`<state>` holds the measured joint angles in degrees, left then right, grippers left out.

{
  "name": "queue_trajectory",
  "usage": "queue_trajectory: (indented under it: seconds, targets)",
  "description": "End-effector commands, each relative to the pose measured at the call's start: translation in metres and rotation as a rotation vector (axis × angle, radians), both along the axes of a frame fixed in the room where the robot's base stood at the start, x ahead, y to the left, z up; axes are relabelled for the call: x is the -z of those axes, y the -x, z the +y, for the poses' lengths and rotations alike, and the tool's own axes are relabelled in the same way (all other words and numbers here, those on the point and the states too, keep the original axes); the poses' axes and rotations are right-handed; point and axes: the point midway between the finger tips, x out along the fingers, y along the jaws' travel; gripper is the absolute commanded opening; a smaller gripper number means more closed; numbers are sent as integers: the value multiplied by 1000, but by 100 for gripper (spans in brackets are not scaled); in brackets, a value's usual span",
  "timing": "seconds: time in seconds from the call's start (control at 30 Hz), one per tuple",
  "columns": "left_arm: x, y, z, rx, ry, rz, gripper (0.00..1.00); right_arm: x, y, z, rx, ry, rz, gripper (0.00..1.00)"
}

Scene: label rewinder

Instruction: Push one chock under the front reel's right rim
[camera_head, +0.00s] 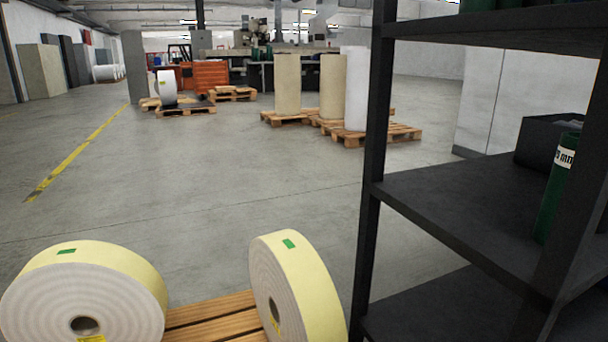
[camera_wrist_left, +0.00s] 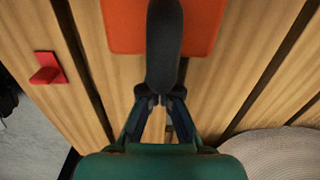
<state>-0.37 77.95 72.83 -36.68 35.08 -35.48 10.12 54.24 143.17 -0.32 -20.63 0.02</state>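A red chock (camera_wrist_left: 47,70) lies on a wooden slat at the left of the left wrist view. My left gripper (camera_wrist_left: 160,97) is over the slats, its fingertips closed on the lower end of a dark rounded handle (camera_wrist_left: 164,45). The chock is to the left of the gripper and apart from it. In the head view, one cream reel (camera_head: 85,275) stands at lower left and another reel (camera_head: 305,285) at lower centre; I cannot tell which is the front reel. A pale reel face (camera_wrist_left: 280,155) shows at lower right of the wrist view. My right gripper is not in view.
An orange plate (camera_wrist_left: 205,25) lies under the dark handle. A wooden pallet (camera_head: 215,315) shows between the reels. A dark shelf rack (camera_head: 450,215) stands close at right, with a green cylinder (camera_head: 560,190). Open floor (camera_head: 220,190) extends beyond the reels.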

Motion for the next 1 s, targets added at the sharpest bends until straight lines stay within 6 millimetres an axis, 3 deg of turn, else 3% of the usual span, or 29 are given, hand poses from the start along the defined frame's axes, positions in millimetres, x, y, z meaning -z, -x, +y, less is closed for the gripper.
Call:
queue_trajectory:
  seconds: [1.0]
  targets:
    - [0, 9, 24, 0, 1, -1, 0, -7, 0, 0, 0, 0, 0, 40]
